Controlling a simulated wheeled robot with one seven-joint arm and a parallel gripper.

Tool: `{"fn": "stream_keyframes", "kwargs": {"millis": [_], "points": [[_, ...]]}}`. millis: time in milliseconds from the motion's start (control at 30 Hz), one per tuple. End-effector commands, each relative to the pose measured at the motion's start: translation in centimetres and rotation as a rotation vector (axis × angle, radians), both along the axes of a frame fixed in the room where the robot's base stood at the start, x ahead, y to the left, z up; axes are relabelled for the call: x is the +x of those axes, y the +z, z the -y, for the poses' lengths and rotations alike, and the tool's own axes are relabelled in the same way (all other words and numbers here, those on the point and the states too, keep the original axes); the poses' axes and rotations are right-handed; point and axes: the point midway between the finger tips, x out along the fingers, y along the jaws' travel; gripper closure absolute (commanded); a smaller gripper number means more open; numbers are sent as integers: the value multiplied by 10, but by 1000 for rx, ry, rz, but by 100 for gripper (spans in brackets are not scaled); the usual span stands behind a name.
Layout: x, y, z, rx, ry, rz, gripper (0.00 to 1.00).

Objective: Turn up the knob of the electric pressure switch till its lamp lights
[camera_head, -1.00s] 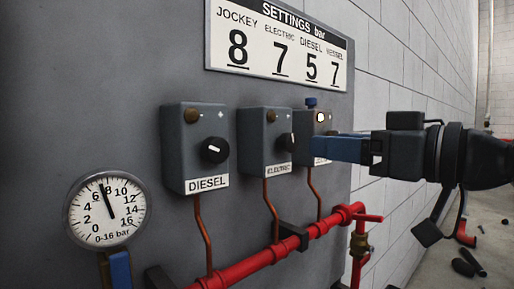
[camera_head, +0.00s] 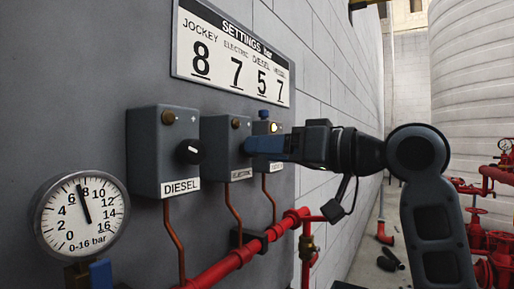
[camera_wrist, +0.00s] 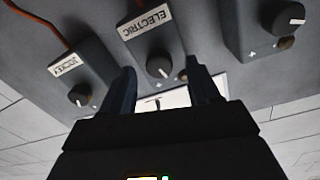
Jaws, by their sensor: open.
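The grey electric pressure switch (camera_head: 220,138) is the middle box on the dark panel. Its lamp (camera_head: 236,124) looks dull amber and unlit. Its black knob (camera_wrist: 158,66) shows in the wrist view, with a pale pointer mark, between my two blue fingers. My gripper (camera_head: 248,145) is open and comes in from the right at the electric box, hiding the knob in the head view. I cannot tell whether the fingers touch the knob.
The diesel switch (camera_head: 163,150) stands to the left with its lamp unlit. The jockey switch (camera_wrist: 72,72), right of the electric one in the head view, has a lit lamp (camera_head: 274,127). A gauge (camera_head: 80,214) reads about 7 bar. A red pipe (camera_head: 225,267) runs below.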

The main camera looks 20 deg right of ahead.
Motion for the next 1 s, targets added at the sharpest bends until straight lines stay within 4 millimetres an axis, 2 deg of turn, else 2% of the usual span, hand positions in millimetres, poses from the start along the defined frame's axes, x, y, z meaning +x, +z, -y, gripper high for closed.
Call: {"fn": "stream_keyframes", "kwargs": {"millis": [200,500,1000], "points": [[17,0,-11,-1,0,-1,39],[19,0,-12,-1,0,1,39],[19,0,-12,-1,1,1,86]]}}
